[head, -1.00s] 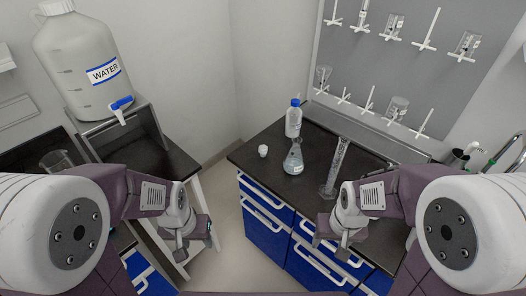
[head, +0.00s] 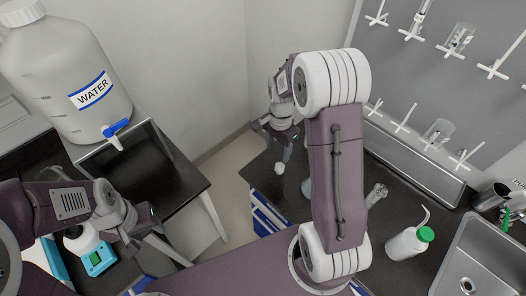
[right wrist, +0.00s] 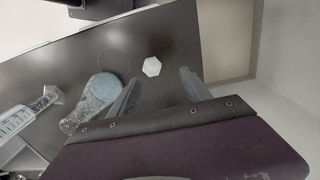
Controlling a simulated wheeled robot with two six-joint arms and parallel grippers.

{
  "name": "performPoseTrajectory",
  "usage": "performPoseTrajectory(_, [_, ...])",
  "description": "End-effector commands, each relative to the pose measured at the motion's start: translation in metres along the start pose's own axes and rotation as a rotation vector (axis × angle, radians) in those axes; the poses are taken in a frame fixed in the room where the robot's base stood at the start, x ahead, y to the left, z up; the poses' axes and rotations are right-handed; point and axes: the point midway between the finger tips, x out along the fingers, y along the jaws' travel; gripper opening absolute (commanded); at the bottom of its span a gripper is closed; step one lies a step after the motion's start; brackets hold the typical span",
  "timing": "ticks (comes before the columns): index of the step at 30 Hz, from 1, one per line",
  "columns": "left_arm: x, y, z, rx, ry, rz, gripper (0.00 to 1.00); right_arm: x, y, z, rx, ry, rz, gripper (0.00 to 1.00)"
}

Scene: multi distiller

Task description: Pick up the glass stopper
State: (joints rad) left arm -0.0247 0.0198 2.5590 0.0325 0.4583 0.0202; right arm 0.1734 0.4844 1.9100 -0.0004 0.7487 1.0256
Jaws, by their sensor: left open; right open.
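The stopper, a small pale faceted piece (head: 279,169), stands on the dark right-hand counter (head: 258,180). In the right wrist view the stopper (right wrist: 152,67) looks like a whitish hexagon, free of the fingers. My right gripper (head: 284,138) is open and reaches over the counter near it. In the right wrist view my right gripper (right wrist: 158,78) has its two fingers apart, with the stopper between and just beyond their tips. My left gripper (head: 165,243) is open and empty at the lower left, far from the stopper.
A glass cylinder (head: 376,195) is further right. A green-capped wash bottle (head: 408,243) stands by the sink (head: 478,262). A water jug (head: 75,85) stands at left.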

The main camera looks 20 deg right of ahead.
Motion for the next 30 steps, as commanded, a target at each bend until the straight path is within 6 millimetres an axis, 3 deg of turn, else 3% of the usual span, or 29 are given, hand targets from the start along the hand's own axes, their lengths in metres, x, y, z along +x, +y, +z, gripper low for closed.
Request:
performPoseTrajectory(3, [-0.001,0.0,0.001,0.0,-0.001,0.0,0.48,-0.001,0.001,-0.001,0.004,0.0,0.0,0.56])
performPoseTrajectory(10, [-0.002,0.0,0.0,0.0,-0.001,0.0,0.48,0.032,0.002,-0.001,0.003,-0.002,0.003,0.56])
performPoseTrajectory(16, [-0.003,0.0,0.0,0.0,-0.001,0.0,0.48,0.041,0.001,-0.001,0.002,-0.001,0.001,0.56])
performPoseTrajectory(24, [-0.008,0.0,0.0,0.0,-0.001,0.0,0.48,0.086,0.002,-0.004,0.002,-0.002,0.002,0.56])
performPoseTrajectory(30, [-0.007,0.0,0.0,0.0,-0.001,0.0,0.48,0.09,0.001,-0.004,0.002,0.001,-0.002,0.56])
